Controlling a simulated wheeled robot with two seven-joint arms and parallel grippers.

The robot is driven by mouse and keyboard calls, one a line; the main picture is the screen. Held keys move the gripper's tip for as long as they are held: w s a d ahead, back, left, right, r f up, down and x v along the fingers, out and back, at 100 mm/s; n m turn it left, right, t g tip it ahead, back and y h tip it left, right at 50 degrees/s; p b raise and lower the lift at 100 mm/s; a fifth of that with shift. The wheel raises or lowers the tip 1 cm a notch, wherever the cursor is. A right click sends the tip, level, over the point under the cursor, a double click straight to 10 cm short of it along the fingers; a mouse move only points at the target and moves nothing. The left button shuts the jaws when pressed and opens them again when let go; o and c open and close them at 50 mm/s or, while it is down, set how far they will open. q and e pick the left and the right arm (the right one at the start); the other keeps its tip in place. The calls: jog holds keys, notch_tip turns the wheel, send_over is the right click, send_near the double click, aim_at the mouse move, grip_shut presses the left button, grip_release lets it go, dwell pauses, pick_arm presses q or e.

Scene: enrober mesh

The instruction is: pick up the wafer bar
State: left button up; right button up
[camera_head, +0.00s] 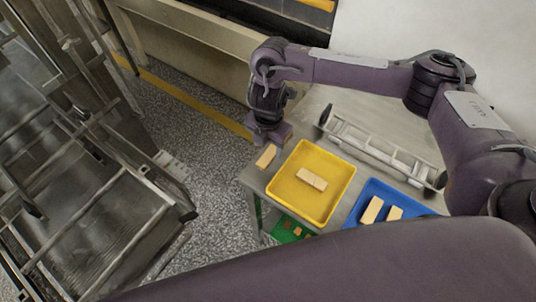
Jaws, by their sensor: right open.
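A tan wafer bar (266,156) lies on the metal table (256,178) near its left edge, outside the yellow tray (336,204). My right gripper (270,142) reaches in from above and points down just above and behind this bar. The jaws are open, small and dark in the view, and nothing shows between them. More tan bars (312,178) lie side by side in the yellow tray. Two lighter tan bars (372,210) lie in the blue tray (412,207). My left gripper is not in view.
A metal rack-like frame (378,148) stands along the table's back. A green tray (281,231) with small brown pieces sits lower, below the table's front edge. A large metal mesh machine (100,215) stands at left, with speckled floor between.

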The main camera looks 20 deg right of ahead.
aim_at(268, 155)
notch_tip(268, 155, down, 3)
jog(key=shift+w+r, duration=0.15)
jog(key=f, duration=0.2)
jog(key=shift+w+f+b, duration=0.2)
jog(key=shift+f+b, duration=0.1)
jog(key=shift+b, duration=0.1)
jog(key=shift+c, duration=1.6)
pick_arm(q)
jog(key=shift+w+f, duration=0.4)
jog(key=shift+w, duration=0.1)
pick_arm(e)
jog(key=shift+r, duration=0.1)
jog(key=c, duration=0.5)
jog(key=shift+c, duration=0.2)
